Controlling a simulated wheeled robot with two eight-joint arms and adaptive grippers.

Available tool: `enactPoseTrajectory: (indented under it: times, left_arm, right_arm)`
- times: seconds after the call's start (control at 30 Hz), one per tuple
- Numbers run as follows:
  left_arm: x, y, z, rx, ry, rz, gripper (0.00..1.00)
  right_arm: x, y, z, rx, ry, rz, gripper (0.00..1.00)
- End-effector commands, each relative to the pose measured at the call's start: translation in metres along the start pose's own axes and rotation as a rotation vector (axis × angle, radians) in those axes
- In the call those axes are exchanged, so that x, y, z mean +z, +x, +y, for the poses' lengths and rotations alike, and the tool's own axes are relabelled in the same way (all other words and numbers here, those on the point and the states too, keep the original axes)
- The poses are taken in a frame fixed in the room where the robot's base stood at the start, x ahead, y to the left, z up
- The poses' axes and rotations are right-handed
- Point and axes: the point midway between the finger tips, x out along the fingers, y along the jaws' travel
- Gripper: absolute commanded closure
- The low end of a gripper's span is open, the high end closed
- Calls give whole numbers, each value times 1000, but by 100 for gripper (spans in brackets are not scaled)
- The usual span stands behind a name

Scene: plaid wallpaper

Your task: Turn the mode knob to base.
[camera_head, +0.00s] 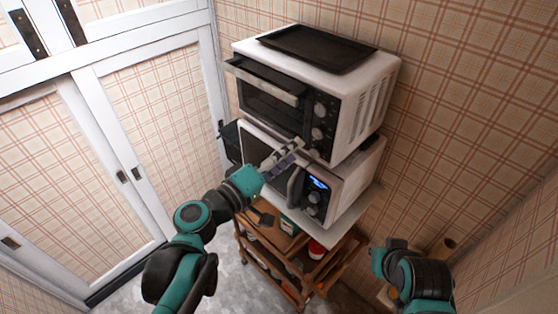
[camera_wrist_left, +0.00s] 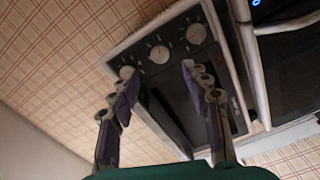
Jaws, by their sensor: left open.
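The white toaster oven (camera_head: 350,115) stands on top of the microwave, its dark front panel carrying round grey knobs. In the head view an upper knob (camera_head: 319,108) and a middle knob (camera_head: 317,133) show. In the left wrist view two knobs with red marks (camera_wrist_left: 160,54) (camera_wrist_left: 196,33) show between and beyond the fingers. Another round grey part by the left fingertip may be a third knob. I cannot read which knob is the mode knob. My left gripper (camera_head: 294,150) is open and empty, close in front of the panel's lower part; contact cannot be told.
The microwave (camera_head: 345,185) with a lit blue display sits below the oven on a wooden cart (camera_head: 325,265). A dark tray (camera_head: 318,47) lies on the oven. White cupboard doors (camera_head: 140,120) stand at left. My right arm (camera_head: 420,275) is low at right.

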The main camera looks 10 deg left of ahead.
Motion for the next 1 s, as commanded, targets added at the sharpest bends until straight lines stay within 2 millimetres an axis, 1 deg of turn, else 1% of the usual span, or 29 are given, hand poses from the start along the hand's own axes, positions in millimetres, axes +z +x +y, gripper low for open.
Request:
enactPoseTrajectory:
  times: [0.03,0.1,0.2,0.3,0.83,0.87,0.93,0.97,1.0]
  left_arm:
    - [-1,-9,0,-1,0,4,52]
    - [-1,-19,0,-1,0,3,52]
    - [0,-29,0,-1,0,2,52]
    - [0,-34,0,0,0,0,52]
    - [1,-36,-1,-1,1,-2,52]
    - [2,-36,-3,-5,4,-5,52]
    - [10,-36,-14,-30,25,-22,52]
    - [15,-36,-23,-51,41,-36,52]
    - [25,-37,-39,-87,68,-60,52]
  right_arm:
    - [0,0,0,0,0,0,100]
    - [0,0,0,0,0,0,100]
    - [0,0,0,0,0,0,100]
    - [0,0,0,0,0,0,100]
    - [0,0,0,0,0,0,100]
    - [1,1,0,0,0,0,100]
    - [5,7,0,0,0,0,100]
    - [8,12,0,0,0,0,100]
    - [13,19,0,0,0,0,100]
